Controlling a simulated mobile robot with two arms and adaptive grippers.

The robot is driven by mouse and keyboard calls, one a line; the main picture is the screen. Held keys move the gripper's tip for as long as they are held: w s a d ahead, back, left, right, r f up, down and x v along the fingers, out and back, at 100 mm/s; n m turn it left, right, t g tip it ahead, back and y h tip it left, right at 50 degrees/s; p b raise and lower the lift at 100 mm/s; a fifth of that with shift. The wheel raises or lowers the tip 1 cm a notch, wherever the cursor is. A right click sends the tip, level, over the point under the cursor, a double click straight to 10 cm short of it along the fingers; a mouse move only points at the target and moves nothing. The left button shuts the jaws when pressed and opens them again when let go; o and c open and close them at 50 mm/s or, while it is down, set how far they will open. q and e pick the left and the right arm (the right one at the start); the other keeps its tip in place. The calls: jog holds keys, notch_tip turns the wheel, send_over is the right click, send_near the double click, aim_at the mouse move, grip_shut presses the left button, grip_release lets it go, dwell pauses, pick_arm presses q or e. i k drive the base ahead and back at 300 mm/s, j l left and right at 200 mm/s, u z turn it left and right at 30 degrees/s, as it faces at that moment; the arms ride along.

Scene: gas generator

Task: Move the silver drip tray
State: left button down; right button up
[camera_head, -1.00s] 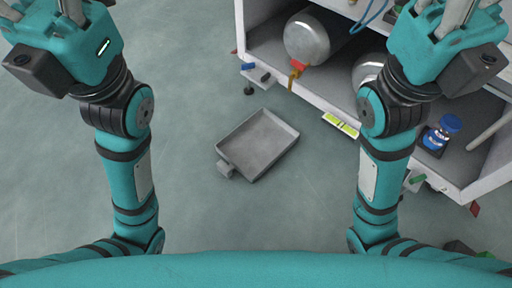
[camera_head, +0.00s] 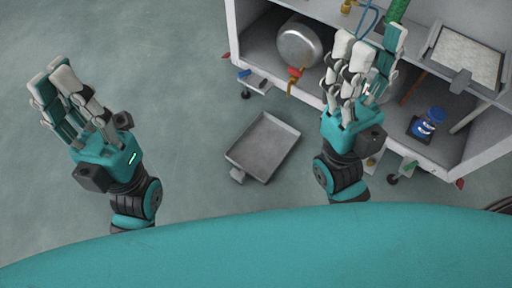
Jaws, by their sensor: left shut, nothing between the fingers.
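The silver drip tray (camera_head: 263,147) lies flat on the floor in front of the cart, between my two hands. It is a shallow rectangle with a small handle at its near left corner. Nothing touches it. My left gripper (camera_head: 66,92) is shut and empty, over bare floor well to the left of the tray. My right gripper (camera_head: 362,68) is in front of the cart, right of the tray, and covers part of the shelf. Whether its fingers are open or shut is not clear.
The white wheeled cart (camera_head: 483,150) stands at the right. On its shelf are a metal cylinder (camera_head: 299,44) with a red valve and a blue-capped bottle (camera_head: 428,122). A pale rectangular panel (camera_head: 466,58) is at the upper right. The floor left of the tray is clear.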

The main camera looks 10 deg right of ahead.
aim_at(261, 149)
jog(key=i+j+z, duration=0.1)
jog(key=j+z, duration=0.3)
jog(key=i+j+z, duration=0.1)
jog(key=z, duration=0.3)
jog(key=j+z, duration=0.4)
jog(key=z, duration=0.7)
